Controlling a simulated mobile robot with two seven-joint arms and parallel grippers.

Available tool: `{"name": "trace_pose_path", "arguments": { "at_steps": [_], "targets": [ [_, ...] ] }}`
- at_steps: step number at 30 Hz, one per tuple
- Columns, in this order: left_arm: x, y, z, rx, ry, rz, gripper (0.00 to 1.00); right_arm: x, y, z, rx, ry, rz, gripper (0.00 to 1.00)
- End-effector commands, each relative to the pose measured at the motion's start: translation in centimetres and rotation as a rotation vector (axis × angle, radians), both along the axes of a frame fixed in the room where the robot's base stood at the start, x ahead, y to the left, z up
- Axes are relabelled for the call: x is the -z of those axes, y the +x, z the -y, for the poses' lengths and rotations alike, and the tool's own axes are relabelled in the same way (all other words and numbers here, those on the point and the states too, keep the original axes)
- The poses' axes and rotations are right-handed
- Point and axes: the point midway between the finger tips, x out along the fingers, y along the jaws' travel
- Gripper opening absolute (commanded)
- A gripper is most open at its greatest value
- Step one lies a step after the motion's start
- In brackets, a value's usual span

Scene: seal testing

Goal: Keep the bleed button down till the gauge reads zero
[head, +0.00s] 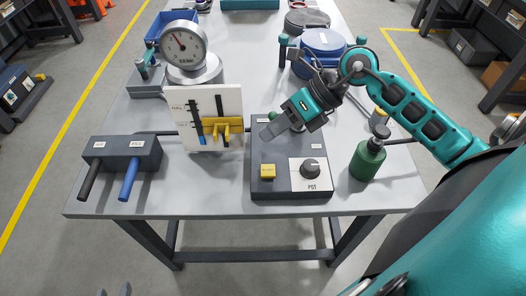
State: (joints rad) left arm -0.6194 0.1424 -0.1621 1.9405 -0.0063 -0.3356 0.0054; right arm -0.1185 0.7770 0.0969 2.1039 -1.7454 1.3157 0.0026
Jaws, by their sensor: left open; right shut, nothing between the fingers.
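A small green knob (272,116) shows at the box's back edge. I cannot read which one is the bleed button. The round gauge (183,45) stands at the back left, its needle pointing up and left; its numbers are too small to read. My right gripper (267,133) is shut and empty over the box's back part, behind the yellow button. My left gripper (113,291) is open at the bottom edge, only its fingertips showing.
A white board (232,103) with yellow and blue parts stands left of the box. A dark block (122,148) with black and blue handles lies at the front left. A green bottle (367,160) stands to the right, near my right arm. Blue round containers (323,42) are behind.

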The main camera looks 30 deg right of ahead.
Motion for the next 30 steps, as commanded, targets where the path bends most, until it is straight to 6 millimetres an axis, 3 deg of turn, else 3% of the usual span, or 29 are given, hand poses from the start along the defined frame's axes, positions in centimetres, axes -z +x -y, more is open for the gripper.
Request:
{"name": "trace_pose_path", "arguments": {
  "at_steps": [14, 30],
  "targets": [
    [0.8, -0.5, 0.0, 0.000, -0.001, -0.010, 0.43, 0.7, 0.0, 0.0, 0.000, 0.002, -0.002, 0.00],
    [6.1, -0.4, 0.1, 0.002, -0.001, -0.009, 0.43, 7.7, -0.1, 0.0, 0.001, 0.001, -0.003, 0.00]
  ]
}}
